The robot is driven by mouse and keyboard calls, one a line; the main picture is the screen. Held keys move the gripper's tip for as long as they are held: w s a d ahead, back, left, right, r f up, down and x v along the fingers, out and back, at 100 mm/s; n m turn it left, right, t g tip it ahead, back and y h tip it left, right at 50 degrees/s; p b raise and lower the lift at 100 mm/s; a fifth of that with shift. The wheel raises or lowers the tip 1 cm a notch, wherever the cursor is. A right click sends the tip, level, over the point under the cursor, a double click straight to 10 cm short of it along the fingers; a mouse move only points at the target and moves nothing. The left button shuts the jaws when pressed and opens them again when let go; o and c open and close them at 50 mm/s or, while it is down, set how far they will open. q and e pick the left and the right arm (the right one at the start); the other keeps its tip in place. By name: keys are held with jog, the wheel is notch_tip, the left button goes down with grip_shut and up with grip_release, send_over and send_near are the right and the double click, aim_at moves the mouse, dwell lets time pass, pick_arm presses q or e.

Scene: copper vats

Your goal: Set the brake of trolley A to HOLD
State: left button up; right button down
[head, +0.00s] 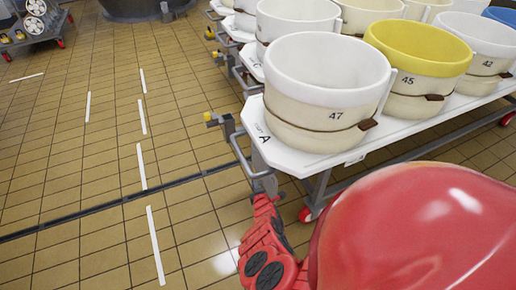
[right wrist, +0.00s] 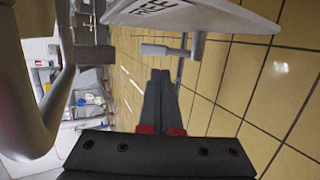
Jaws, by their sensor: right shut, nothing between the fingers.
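Trolley A (head: 292,150) has a white deck with an "A" on its near left corner. My right gripper (head: 264,184) is just below that corner in the head view, its tips small and partly hidden by my arm. In the right wrist view the right gripper (right wrist: 160,74) is shut and empty. A grey lever with a thick round handle (right wrist: 156,49) is just beyond its tips; I see no clear contact. The white deck edge above it carries the word "FREE" (right wrist: 158,10). My left gripper is not in view.
A cream tub marked 47 (head: 325,100) and a yellow-rimmed tub marked 45 (head: 415,70) stand on the deck. More trolleys stand behind. The tiled floor (head: 100,180) at left is mostly clear.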

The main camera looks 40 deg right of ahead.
jog(key=shift+s+a+p, duration=0.15)
jog(key=shift+s+a, duration=0.2)
jog(key=shift+s, duration=0.35)
jog(key=shift+s+a+p, duration=0.15)
jog(key=shift+s+a, duration=0.25)
jog(key=shift+s, duration=0.3)
jog(key=shift+s+a+p, duration=0.15)
jog(key=shift+s+a, duration=0.2)
jog(key=shift+s, duration=0.35)
